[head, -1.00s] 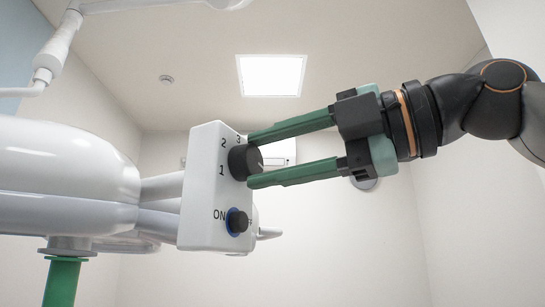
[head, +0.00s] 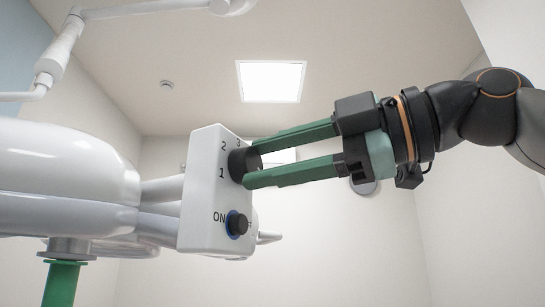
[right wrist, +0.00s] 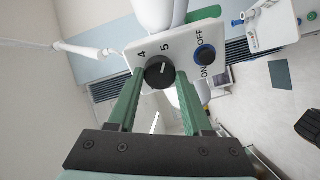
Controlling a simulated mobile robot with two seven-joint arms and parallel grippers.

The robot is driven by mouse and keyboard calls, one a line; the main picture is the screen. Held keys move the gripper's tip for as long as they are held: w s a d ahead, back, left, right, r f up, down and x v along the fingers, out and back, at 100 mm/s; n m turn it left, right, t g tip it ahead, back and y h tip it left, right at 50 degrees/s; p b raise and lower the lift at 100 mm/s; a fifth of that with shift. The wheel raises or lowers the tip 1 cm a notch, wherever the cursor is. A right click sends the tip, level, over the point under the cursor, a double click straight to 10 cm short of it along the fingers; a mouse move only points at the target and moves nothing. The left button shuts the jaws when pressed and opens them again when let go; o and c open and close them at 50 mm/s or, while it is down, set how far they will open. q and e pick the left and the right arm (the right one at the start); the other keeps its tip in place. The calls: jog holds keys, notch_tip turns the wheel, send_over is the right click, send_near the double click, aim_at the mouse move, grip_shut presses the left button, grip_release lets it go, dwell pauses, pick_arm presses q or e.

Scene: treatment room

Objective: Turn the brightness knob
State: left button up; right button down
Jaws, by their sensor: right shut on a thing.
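The brightness knob (head: 238,165) is a black round dial on a white control box (head: 200,190), with numbers printed around it. In the right wrist view the knob (right wrist: 160,72) shows a white pointer line, with 4 and 5 printed above it. My right gripper (head: 250,163) has its green fingers shut on the knob, one on either side. The fingers look rolled about their long axis in the head view. A smaller black ON/OFF switch (head: 238,224) with a blue ring sits below the knob. My left gripper is not in view.
A white rounded lamp body (head: 70,180) joins the box by two arms at the left. A green post (head: 62,284) stands below it. A white jointed arm (head: 60,45) hangs at the upper left. Room to the right looks clear.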

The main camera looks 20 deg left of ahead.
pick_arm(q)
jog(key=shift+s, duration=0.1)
pick_arm(e)
jog(key=shift+c, duration=1.6)
grip_release()
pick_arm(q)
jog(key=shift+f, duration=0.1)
pick_arm(e)
jog(key=shift+s+d, duration=0.1)
jog(key=shift+d, duration=0.25)
pick_arm(q)
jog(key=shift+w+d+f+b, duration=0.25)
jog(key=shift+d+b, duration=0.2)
jog(key=shift+b, duration=0.25)
pick_arm(e)
jog(key=s+d, duration=0.2)
jog(key=d, duration=0.9)
jog(key=shift+d+r, duration=0.3)
jog(key=shift+r, duration=0.05)
